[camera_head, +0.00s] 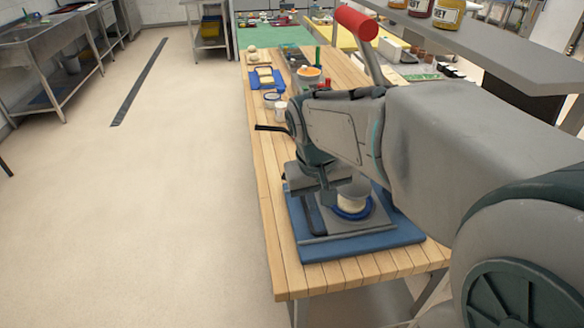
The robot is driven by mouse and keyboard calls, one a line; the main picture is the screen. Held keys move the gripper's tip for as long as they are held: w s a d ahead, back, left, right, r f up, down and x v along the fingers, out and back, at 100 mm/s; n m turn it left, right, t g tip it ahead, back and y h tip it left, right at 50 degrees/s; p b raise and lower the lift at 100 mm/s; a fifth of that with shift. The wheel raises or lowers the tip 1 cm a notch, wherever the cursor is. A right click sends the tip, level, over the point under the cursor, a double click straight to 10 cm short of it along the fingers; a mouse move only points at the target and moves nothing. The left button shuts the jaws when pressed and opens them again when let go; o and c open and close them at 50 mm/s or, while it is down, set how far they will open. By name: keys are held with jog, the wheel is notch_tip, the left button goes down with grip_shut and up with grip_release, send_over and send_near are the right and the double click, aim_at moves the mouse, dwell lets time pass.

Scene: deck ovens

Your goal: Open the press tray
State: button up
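The press stands on the wooden worktable, with a blue base board (360,245) and a red-capped lever (357,22) rising at the back. A grey tray plate (340,235) lies on the base. On it sits a blue ring (352,212) with a pale round piece (352,201) inside, under a grey cylinder. My gripper (316,205) is low over the left side of the tray plate, pointing down. Its fingers overlap a dark upright part there. I cannot tell whether they touch it or how far apart they are. My arm hides much of the press.
Further along the wooden worktable (262,170) are a blue tray (254,84), an orange-filled bowl (309,73) and small cups. A grey shelf (480,45) with jars hangs over the right side. The floor (180,200) on the left is clear.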

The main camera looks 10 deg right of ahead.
jog(key=g, duration=0.2)
send_near(307, 211)
jog(key=shift+h, duration=0.3)
jog(key=f, duration=0.2)
jog(key=f+p, duration=0.1)
jog(key=f, duration=0.2)
jog(key=d+f, duration=0.1)
jog(key=f, duration=0.1)
jog(key=shift+s+f, duration=0.15)
jog(key=shift+f, duration=0.2)
grip_shut()
